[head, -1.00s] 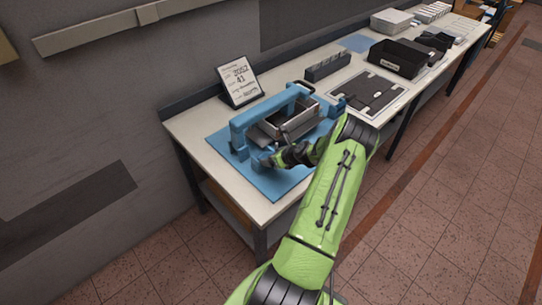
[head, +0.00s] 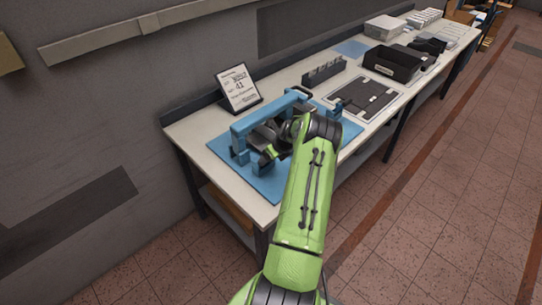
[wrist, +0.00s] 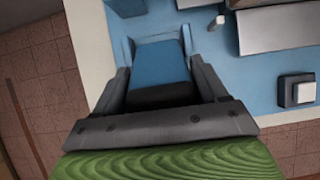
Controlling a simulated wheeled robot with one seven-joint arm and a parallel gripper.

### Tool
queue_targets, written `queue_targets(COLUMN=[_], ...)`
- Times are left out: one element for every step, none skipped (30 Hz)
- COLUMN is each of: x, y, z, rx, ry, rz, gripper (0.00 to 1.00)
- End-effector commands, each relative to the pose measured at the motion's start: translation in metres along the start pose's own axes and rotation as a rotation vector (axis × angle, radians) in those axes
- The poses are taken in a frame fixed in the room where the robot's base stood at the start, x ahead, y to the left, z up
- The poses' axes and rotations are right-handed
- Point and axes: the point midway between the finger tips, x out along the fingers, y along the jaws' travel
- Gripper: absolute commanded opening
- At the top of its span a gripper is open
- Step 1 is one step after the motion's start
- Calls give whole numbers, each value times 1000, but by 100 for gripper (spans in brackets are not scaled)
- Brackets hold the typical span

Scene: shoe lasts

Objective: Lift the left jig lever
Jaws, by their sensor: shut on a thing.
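The blue jig (head: 243,126) has an arched frame and stands on a blue base plate (head: 222,149) on the table. My gripper (wrist: 162,70) is shut on the left jig lever (wrist: 158,60), a blue bar with a dark lower part between the two dark fingers in the wrist view. In the head view my gripper is at the front left of the jig, close above the plate, and my green arm hides much of it. The lever is mostly hidden there, and its angle is hard to tell.
A sign (head: 238,88) stands behind the jig. To the right are a dark mat (head: 365,97), a slotted dark rack (head: 323,72) and a black bin (head: 392,64). In the wrist view a pale block (wrist: 275,28) and a square knob (wrist: 297,90) lie on the right.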

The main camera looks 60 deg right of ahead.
Motion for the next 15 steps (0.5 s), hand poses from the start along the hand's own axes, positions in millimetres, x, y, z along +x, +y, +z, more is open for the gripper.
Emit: queue_targets(x=[-1, -1, -1, -1, -1, -1, -1, -1, 0, 0, 0, 0, 0, 0, 0], y=[-1, -1, -1, -1, -1, -1, -1, -1, 0, 0, 0, 0, 0, 0, 0], z=[2, 2, 2, 2, 2, 2, 2, 2, 1, 1, 1, 1, 1, 1, 1], rx=[-3, -3, -3, -3, -3, -3, -3, -3, -3, -3, -2, -2, -2, -2, -2], ry=[-4, -4, -4, -5, -5, -5, -4, -4, -4, -3, -3, -3, -3, -3, -3], rz=[-4, -4, -4, -4, -4, -4, -3, -3, -3, -2, -2, -2, -2, -2, -2], gripper=[17, 17, 17, 75, 80, 86, 90, 93, 93, 93, 93, 93, 93, 93, 93])
